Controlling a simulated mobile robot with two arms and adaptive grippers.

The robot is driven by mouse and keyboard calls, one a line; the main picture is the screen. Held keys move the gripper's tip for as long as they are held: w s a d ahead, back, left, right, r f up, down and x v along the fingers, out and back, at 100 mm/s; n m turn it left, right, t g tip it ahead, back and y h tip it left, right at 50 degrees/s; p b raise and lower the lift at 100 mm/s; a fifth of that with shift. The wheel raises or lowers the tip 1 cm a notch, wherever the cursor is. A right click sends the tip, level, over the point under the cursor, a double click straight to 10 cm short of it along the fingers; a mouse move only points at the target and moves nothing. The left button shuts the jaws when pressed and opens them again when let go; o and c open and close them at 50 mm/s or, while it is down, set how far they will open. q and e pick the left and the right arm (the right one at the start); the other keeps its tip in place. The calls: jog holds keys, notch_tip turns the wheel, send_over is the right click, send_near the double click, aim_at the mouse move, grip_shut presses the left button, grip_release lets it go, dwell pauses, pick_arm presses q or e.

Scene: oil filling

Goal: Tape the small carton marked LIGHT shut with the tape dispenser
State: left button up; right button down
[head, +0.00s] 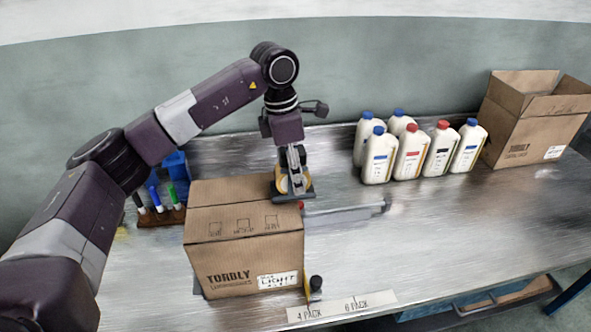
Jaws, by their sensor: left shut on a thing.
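The small carton marked LIGHT (225,258) stands on the metal bench, left of the middle. Its top flaps lie flat and closed. My left gripper (292,162) is above the carton's top right edge, shut on the tape dispenser (293,191). The dispenser has a yellowish roll and a dark base. It is at the right end of the carton's top seam and looks to be touching the top or just above it. The gripper partly hides it. I cannot tell whether tape lies on the seam. My right gripper is not in view.
Several white bottles (410,151) with blue and red caps stand at the back. An open carton (525,128) is at the far right. A marker rack (161,216) stands behind the left carton. A strip reading 4 PACK and 6 PACK (341,307) lies at the front. The bench's right middle is clear.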

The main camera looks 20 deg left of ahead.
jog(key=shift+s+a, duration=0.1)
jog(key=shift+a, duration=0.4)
pick_arm(q)
jog(key=shift+f, duration=0.25)
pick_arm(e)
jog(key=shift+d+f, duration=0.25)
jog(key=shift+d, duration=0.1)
pick_arm(q)
jog(key=shift+f+b, duration=0.3)
jog(key=shift+b, duration=0.1)
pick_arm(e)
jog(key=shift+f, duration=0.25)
pick_arm(q)
jog(key=shift+s+a, duration=0.1)
